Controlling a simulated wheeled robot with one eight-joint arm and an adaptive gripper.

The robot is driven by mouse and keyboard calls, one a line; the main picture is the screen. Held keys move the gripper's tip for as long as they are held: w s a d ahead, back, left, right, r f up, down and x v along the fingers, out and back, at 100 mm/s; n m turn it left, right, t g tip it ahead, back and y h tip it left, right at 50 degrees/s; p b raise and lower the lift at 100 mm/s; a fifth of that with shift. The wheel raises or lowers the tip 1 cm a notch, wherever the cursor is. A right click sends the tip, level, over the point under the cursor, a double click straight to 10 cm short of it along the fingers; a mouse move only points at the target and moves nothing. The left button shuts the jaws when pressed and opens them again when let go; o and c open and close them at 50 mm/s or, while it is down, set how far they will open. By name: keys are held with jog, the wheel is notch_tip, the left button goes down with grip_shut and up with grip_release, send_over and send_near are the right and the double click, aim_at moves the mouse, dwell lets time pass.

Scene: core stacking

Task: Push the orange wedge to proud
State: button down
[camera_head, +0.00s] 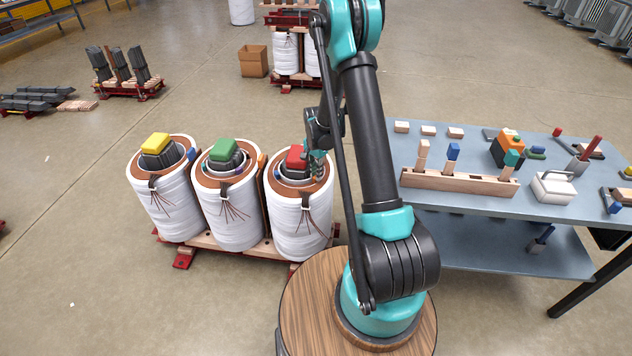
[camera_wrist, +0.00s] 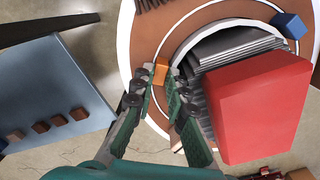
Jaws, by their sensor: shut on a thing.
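The orange wedge (camera_wrist: 162,70) shows in the wrist view in the ring gap around the grey laminated core of the red-topped coil. My gripper (camera_wrist: 160,76) has a fingertip on each side of it and is shut on it. How deep the wedge sits in the gap cannot be told. The red block (camera_wrist: 260,105) lies on that core, to the right of my fingers. In the head view my gripper (camera_head: 318,152) is at the right rim of the red-topped coil (camera_head: 300,225), and the wedge there is hidden.
A blue wedge (camera_wrist: 289,25) sits in the same ring, across the core. Coils with a green block (camera_head: 222,149) and a yellow block (camera_head: 155,143) stand to the left. A blue-grey table (camera_head: 420,150) with parts and a wooden rack (camera_head: 460,184) is on the right.

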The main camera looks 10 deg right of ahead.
jog(key=shift+r, duration=1.4)
jog(key=c, duration=1.4)
grip_release()
jog(key=shift+c, duration=0.2)
notch_tip(320, 180, up, 12)
